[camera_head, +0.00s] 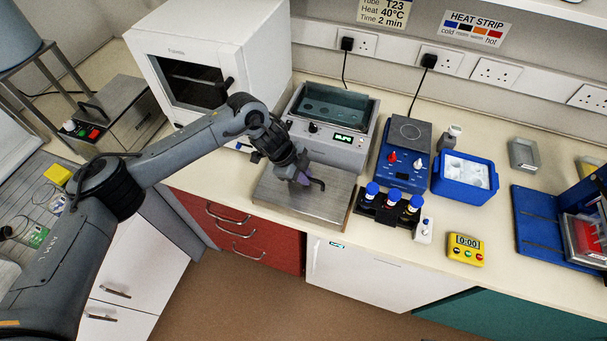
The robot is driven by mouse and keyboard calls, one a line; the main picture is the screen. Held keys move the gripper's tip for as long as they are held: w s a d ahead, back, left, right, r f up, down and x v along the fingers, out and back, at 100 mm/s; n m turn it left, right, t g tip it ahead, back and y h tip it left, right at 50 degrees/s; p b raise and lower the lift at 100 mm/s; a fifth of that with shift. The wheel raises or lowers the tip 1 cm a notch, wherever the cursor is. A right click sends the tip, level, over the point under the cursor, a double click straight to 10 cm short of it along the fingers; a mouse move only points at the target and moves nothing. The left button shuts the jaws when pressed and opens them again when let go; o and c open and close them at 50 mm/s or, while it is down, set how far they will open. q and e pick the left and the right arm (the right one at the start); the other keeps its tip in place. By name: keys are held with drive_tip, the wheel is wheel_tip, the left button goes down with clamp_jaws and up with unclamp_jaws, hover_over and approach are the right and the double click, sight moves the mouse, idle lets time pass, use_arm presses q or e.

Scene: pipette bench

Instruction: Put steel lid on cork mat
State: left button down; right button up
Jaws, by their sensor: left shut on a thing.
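The steel lid (278,196) is a flat grey rectangular plate with a dark handle on top. It is at the front of the bench, before the open water bath (331,128). My left gripper (303,178) comes down over the lid from the upper left and is shut on its handle. The lid looks level; I cannot tell whether it rests or hovers just above the surface. The cork mat is not clearly visible; only a thin brown edge shows by the lid's right side, and the lid may cover the rest. My right gripper is not in view.
A rack of blue-capped tubes (388,210) stands close to the lid's right side. A blue hotplate (404,158), a blue ice tub (464,176) and a yellow timer (465,250) are further right. A white oven (205,55) stands behind my left arm. The bench's front edge is near the lid.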

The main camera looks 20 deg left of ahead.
use_arm(q)
drive_tip(key=c, duration=1.2)
unclamp_jaws()
